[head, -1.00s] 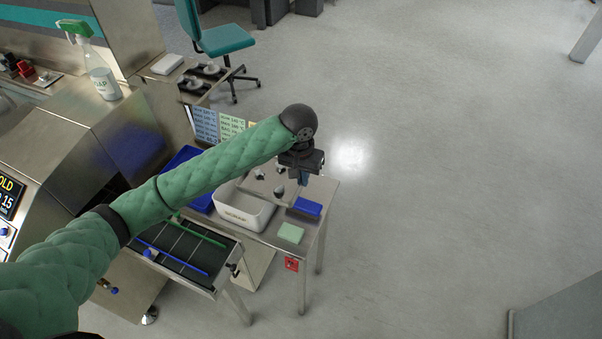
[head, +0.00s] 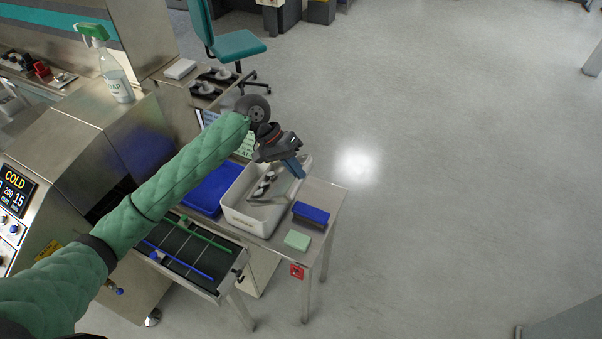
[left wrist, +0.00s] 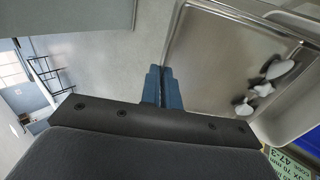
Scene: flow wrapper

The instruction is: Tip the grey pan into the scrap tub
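The scrap tub (head: 244,219) is a white open box with a label on its front, standing on the steel side table. The grey pan (head: 287,188) is tilted, its lower part inside the tub's outline. My left gripper (head: 298,168) is above the tub's far right side. In the left wrist view its blue fingers (left wrist: 158,86) are close together at the pan's edge and look shut on it. My right gripper is not in view.
A blue tray (head: 212,190) lies left of the tub. A blue block (head: 311,213) and a pale green pad (head: 297,240) lie right of it. The conveyor (head: 185,250) is in front. Card signs stand behind, partly hidden by my arm. Open floor lies right.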

